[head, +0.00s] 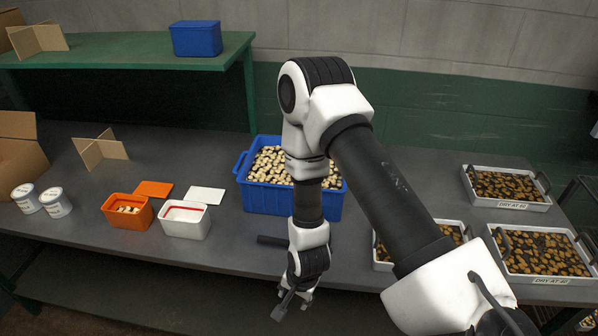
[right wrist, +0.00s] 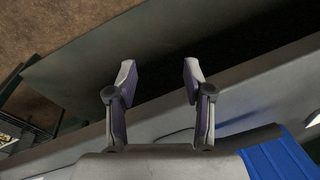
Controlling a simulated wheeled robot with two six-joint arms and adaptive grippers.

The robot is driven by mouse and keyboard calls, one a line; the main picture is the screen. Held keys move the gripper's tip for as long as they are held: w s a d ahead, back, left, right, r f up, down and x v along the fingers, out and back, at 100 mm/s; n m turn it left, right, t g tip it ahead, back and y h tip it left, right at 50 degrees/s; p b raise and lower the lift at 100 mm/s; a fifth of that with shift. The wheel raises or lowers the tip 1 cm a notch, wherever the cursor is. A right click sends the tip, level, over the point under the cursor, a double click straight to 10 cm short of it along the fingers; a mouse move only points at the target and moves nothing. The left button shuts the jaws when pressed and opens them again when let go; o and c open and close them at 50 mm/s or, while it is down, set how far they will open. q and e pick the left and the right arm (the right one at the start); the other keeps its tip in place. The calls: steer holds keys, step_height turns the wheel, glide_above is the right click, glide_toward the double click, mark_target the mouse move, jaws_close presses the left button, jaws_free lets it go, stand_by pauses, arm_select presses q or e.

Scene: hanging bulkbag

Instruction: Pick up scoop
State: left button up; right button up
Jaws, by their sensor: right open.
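A short dark handle (head: 270,240), which looks like the scoop's, lies on the grey table in front of the blue crate (head: 240,175). The rest of the scoop is hidden behind my right arm or too unclear to tell. My right gripper (head: 293,303) hangs over the table's front edge, closer to me than the handle and a little to its right. In the right wrist view my right gripper (right wrist: 157,75) is open, with nothing between its fingers. My left gripper is not in view.
The blue crate is full of pale pieces. An orange tub (head: 127,211) and a white tub (head: 186,220) stand to the left, with two tins (head: 55,202) beyond. Labelled trays (head: 540,252) stand at right. The table front between tubs and handle is clear.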

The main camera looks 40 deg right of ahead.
mark_target(269, 239)
steer(key=w+r+m, duration=0.1)
steer(key=w+m, duration=0.1)
steer(key=w+d+r+m, duration=0.1)
steer(key=w+r+m, duration=0.1)
steer(key=w+r+m+t, duration=0.1)
steer(key=w+r+m, duration=0.1)
steer(key=shift+w+d+r+b, duration=0.25)
steer(key=shift+w+d+b, duration=0.05)
steer(key=w+d+m, duration=0.1)
steer(key=w+m, duration=0.1)
steer(key=w+r+m+t+b, duration=0.1)
steer(key=w+m, duration=0.1)
steer(key=m, duration=0.1)
steer(key=w+d+r+m+y, duration=0.1)
steer(key=w+m, duration=0.1)
steer(key=shift+w+d+r+m+t+b, duration=0.2)
steer(key=shift+w+d+m+t+b, duration=0.1)
steer(key=shift+w+m+b, duration=0.1)
steer(key=x, duration=0.3)
steer(key=shift+w+f, duration=0.2)
steer(key=shift+f, duration=0.1)
steer(key=shift+w+a+f, duration=0.1)
steer(key=shift+w+f, duration=0.15)
steer(key=shift+f, duration=0.15)
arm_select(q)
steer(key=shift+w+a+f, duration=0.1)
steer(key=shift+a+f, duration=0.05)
arm_select(e)
jaws_close()
